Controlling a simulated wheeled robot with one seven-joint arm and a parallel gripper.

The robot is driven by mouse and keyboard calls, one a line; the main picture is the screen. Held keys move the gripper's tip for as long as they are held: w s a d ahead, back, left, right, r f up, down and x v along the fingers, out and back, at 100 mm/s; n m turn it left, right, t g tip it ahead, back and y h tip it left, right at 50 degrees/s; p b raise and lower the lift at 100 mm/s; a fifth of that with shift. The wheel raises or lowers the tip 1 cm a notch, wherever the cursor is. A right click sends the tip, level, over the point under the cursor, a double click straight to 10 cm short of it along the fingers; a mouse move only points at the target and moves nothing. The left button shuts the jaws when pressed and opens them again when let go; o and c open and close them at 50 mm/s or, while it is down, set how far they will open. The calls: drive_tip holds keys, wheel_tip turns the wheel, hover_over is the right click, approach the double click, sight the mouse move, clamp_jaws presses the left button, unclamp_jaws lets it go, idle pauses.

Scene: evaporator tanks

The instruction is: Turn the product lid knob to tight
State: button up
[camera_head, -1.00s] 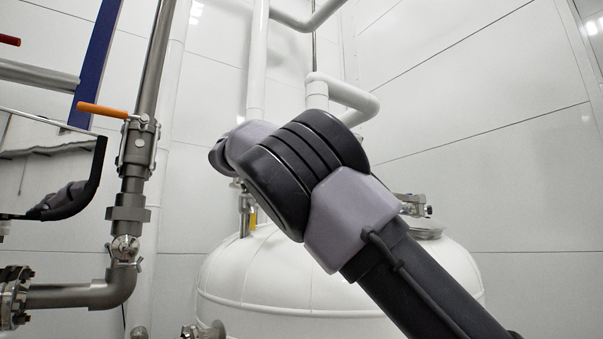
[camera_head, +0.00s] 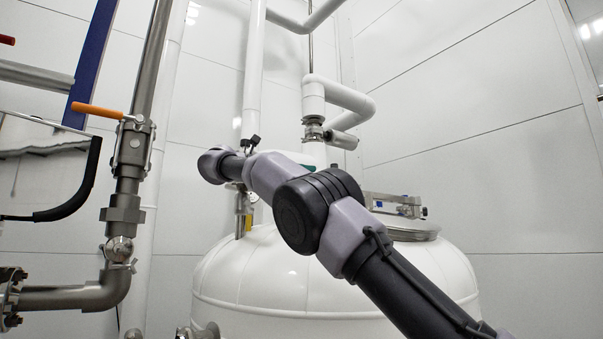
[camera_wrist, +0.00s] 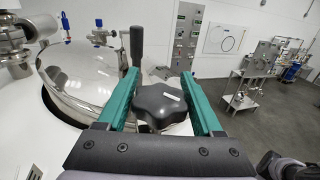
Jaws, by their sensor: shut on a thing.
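The knob (camera_wrist: 160,106) is black and star-shaped, with a small white mark on top. In the wrist view it sits between the teal fingers of my gripper (camera_wrist: 161,76), which is shut on it. A black upright handle (camera_wrist: 137,44) stands just behind the left finger. The shiny domed lid (camera_wrist: 78,78) is to the left of the knob in the wrist view. In the head view my arm hides the knob and most of the gripper.
The white tank (camera_head: 330,285) stands under my arm, with a round hatch (camera_head: 415,232) at right. A pipe with an orange-handled valve (camera_head: 98,111) rises at left. In the wrist view, a control panel (camera_wrist: 187,35) and a steel cart (camera_wrist: 250,80) stand beyond; grey floor is open at right.

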drive_tip(key=shift+r, duration=0.1)
idle(0.3)
drive_tip(key=o, duration=1.3)
drive_tip(key=shift+o, duration=0.2)
drive_tip(key=shift+a+n+t, duration=0.1)
drive_tip(key=shift+n+t, duration=0.2)
drive_tip(key=shift+t, duration=0.2)
drive_tip(key=shift+w+a+n+t+y, duration=0.1)
drive_tip(key=shift+w+n+t+y, duration=0.05)
drive_tip(key=shift+n+t+y, duration=0.8)
drive_tip(key=shift+w+a+n+t+y, duration=0.15)
drive_tip(key=shift+n+t+y, duration=0.35)
drive_tip(key=shift+t, duration=0.75)
drive_tip(key=n+t+y, duration=0.4)
drive_tip(key=shift+w+a, duration=0.2)
drive_tip(key=shift+w, duration=0.15)
drive_tip(key=shift+w+a+n+t+y, duration=0.15)
drive_tip(key=shift+a+n+y, duration=0.4)
drive_tip(key=shift+n+y, duration=2.05)
drive_tip(key=shift+s+a+n+t+y, duration=0.1)
drive_tip(key=shift+a+n+t+y, duration=0.3)
drive_tip(key=shift+n+y, duration=2.25)
drive_tip(key=shift+w+a+n+t+y, duration=0.1)
drive_tip(key=shift+a+n+y, duration=0.8)
drive_tip(key=shift+y, duration=3.2)
